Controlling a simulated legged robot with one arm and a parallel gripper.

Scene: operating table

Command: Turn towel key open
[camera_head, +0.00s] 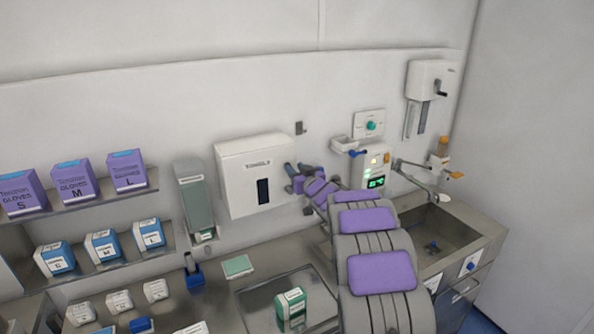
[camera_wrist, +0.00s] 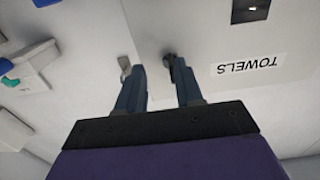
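The white towel dispenser (camera_head: 240,185) hangs on the back wall, with a dark window in its front. In the wrist view its front (camera_wrist: 225,105) appears upside down, with a "TOWELS" label. My gripper (camera_head: 291,175) is at its right side. In the wrist view my gripper (camera_wrist: 156,78) has two separated fingers with nothing visibly held between them. A dark rounded piece (camera_wrist: 169,61), possibly the key or lock, is by the right fingertip; I cannot tell whether they touch. A small grey metal piece (camera_wrist: 124,66) is beside the left fingertip. The key is not distinguishable in the head view.
A green-grey dispenser (camera_head: 195,200) hangs left of the towel dispenser. A wall unit with a green display (camera_head: 376,172) and a sink (camera_head: 435,240) are at the right. Shelves with glove boxes (camera_head: 76,182) are at the left. My arm crosses the counter.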

